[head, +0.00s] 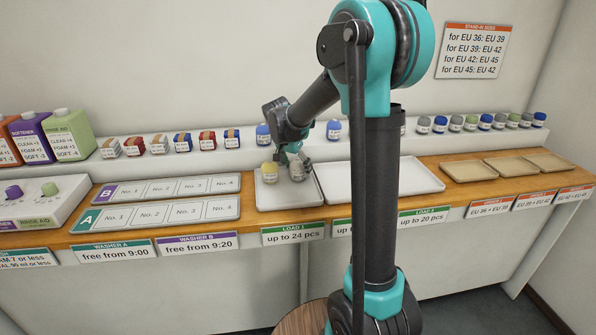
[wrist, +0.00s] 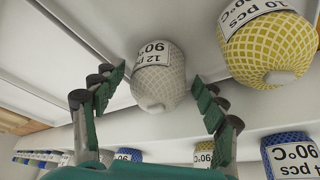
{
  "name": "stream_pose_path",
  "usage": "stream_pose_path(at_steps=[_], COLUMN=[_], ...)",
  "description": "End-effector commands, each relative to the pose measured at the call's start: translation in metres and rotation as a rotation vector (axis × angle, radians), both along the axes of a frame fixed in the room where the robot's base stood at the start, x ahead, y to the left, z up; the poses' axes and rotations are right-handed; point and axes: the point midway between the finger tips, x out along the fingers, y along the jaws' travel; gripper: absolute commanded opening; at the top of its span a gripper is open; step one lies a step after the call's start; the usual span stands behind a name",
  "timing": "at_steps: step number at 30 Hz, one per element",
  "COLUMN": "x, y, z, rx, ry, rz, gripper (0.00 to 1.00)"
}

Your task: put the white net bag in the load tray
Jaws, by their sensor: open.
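The white net bag (head: 297,172) sits in the first load tray (head: 262,198), the one behind the "LOAD 1, up to 24 pcs" sign. In the wrist view the white net bag (wrist: 158,78) carries a label reading 12 pcs, 90°C. My gripper (head: 291,155) is low over that tray at the white bag. In the wrist view my gripper (wrist: 160,82) is open, with one finger on each side of the bag and gaps visible between them. A yellow net bag (head: 269,172) stands just left of the white one in the same tray.
More load trays (head: 340,180) stand to the right, partly behind my arm. Small tan trays (head: 500,167) lie further right. Several net bags (head: 206,140) line the back shelf. The washer A board (head: 155,215) and washer B board (head: 165,189) are at left.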

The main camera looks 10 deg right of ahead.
Motion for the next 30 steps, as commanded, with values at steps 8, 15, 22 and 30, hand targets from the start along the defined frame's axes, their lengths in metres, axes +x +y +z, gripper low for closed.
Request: stream_pose_path(at_steps=[8,15,22,30], x=[-0.016,-0.025,-0.028,-0.028], y=[0.016,0.026,0.028,0.028], z=[0.054,0.086,0.094,0.094], rx=[-0.001,-0.001,0.000,0.000], ry=[-0.001,0.001,0.000,0.000], rz=[0.002,0.002,0.000,0.001], gripper=[0.72,0.72,0.72,0.72])
